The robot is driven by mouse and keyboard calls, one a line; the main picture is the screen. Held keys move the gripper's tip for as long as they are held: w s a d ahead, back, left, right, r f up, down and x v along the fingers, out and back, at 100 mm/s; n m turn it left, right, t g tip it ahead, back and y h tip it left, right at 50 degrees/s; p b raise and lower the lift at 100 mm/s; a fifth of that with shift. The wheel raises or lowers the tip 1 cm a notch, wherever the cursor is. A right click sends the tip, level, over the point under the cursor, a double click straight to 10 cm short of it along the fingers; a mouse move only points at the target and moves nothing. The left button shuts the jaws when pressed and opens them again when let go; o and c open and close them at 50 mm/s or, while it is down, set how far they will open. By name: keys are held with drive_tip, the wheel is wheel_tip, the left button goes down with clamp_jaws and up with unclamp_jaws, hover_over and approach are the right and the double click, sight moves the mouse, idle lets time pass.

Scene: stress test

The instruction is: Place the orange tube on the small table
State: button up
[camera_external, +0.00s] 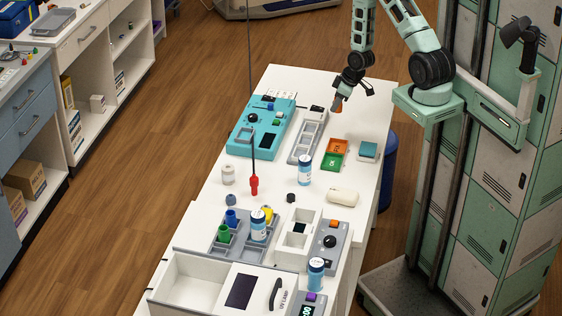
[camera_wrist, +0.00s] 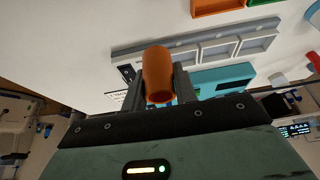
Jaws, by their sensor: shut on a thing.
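The orange tube (camera_wrist: 158,72) is between the two fingers of my gripper (camera_wrist: 158,88) in the wrist view, with its rounded end pointing away from the palm. I cannot tell the exact height above the surface. I cannot tell which surface is the small table.
A teal device (camera_external: 262,126) lies left of the grey tray. Orange and green bins (camera_external: 335,147), a teal-topped box (camera_external: 368,151) and a white bottle (camera_external: 305,170) stand nearer. A blue bin (camera_external: 387,180) stands beside the table's right side.

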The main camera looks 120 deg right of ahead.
sight(329, 133)
drive_tip(key=shift+f+p, duration=0.8)
drive_tip(key=shift+f, duration=3.75)
drive_tip(key=shift+f, duration=0.1)
drive_tip(key=o, duration=0.9)
drive_tip(key=shift+o, duration=0.2)
drive_tip(key=p+v, duration=0.2)
drive_tip(key=v, duration=1)
